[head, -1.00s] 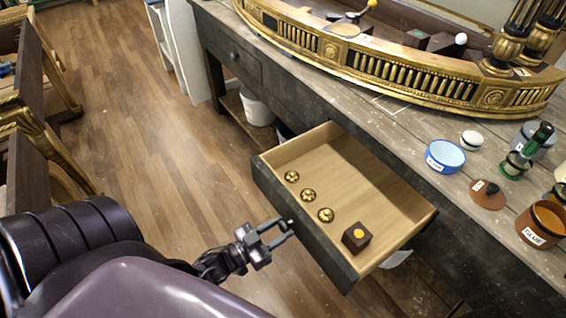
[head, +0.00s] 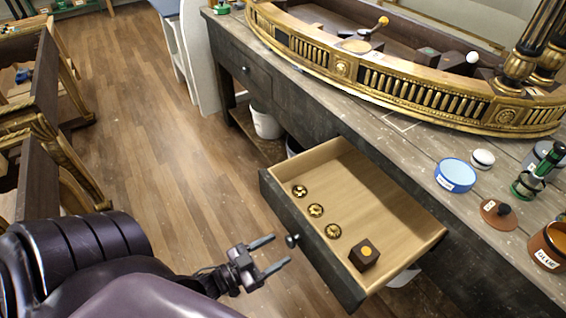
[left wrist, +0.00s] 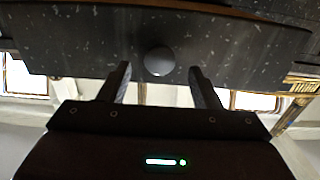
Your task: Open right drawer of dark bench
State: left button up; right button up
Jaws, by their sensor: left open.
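The right drawer (head: 405,216) of the dark bench (head: 285,92) is pulled well out in the head view. Three gold rosettes (head: 316,210) and a small dark block with a yellow spot (head: 364,254) lie in it. Its round knob (head: 292,240) is on the dark front. My left gripper (head: 278,253) is open, its fingertips just short of the knob and apart from it. In the left wrist view the knob (left wrist: 159,61) shows beyond and between the two open fingers (left wrist: 159,79). My right gripper is not in view.
The bench's left drawer (head: 240,68) is shut. A gilt curved piece (head: 395,88), a blue tin (head: 455,175) and a glue pot (head: 548,247) stand on the bench top. A white bucket (head: 267,124) is underneath. The wooden floor (head: 165,150) left of the drawer is clear.

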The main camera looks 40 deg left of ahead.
pick_arm(q)
jog(key=shift+v, duration=2)
